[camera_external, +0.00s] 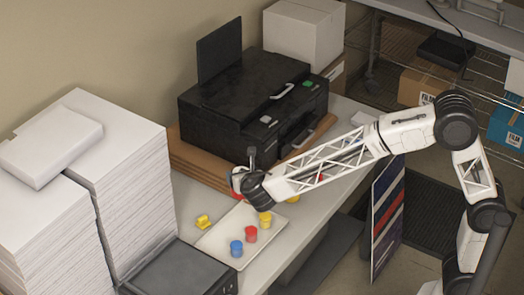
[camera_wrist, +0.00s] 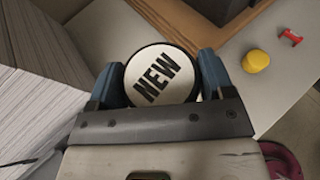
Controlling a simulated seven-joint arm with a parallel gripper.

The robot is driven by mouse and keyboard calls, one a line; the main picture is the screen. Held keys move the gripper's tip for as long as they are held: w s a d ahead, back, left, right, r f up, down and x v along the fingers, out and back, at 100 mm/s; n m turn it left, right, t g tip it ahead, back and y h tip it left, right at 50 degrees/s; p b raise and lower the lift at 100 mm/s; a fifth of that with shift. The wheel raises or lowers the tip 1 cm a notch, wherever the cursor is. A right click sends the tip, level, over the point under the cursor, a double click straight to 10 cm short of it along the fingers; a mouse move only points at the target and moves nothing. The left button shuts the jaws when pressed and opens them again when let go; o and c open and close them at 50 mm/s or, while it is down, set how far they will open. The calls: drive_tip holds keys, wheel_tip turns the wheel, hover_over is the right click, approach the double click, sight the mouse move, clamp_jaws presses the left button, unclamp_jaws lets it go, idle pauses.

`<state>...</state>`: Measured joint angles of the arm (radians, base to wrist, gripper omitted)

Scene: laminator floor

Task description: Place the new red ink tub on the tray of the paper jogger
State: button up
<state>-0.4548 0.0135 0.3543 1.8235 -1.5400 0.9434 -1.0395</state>
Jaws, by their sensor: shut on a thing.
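My gripper (camera_wrist: 158,70) is shut on a round tub (camera_wrist: 160,76) with a white lid marked "NEW", its blue fingers on either side. The lid hides the tub's colour in the wrist view. In the external view my gripper (camera_external: 241,180) is above the counter, in front of the black machine, with a bit of red showing at it. A pale flat tray (camera_external: 214,243) lies below and left of it. On it stand a blue tub (camera_external: 237,249), a red tub (camera_external: 250,235) and a yellow tub (camera_external: 265,220). I cannot tell whether this tray belongs to the paper jogger.
A yellow object (camera_external: 203,221) sits at the tray's left edge. Tall paper stacks (camera_external: 125,170) stand left, and a dark flat-topped machine (camera_external: 180,272) in front. The black printer-like machine (camera_external: 250,105) stands behind. The wrist view shows a yellow tub (camera_wrist: 256,61) and a red pin-shaped object (camera_wrist: 291,37).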

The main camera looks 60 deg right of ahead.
drive_tip(key=s+a+n+y, duration=0.1)
drive_tip(key=s+a, duration=0.4)
drive_tip(key=a, duration=0.5)
drive_tip(key=s+a+y, duration=0.1)
drive_tip(key=s+a, duration=0.4)
drive_tip(key=a, duration=0.4)
drive_tip(key=s+a+n+t, duration=0.1)
drive_tip(key=s+a, duration=0.4)
drive_tip(key=a, duration=0.5)
drive_tip(key=shift+s+a+n+y, duration=0.2)
drive_tip(key=shift+a+n+y, duration=0.1)
drive_tip(key=shift+y, duration=0.1)
drive_tip(key=w+a+f, duration=0.1)
drive_tip(key=w+a, duration=0.9)
drive_tip(key=w, duration=0.2)
drive_tip(key=shift+w+f, duration=0.25)
drive_tip(key=shift+f, duration=1.75)
drive_tip(key=shift+f, duration=0.1)
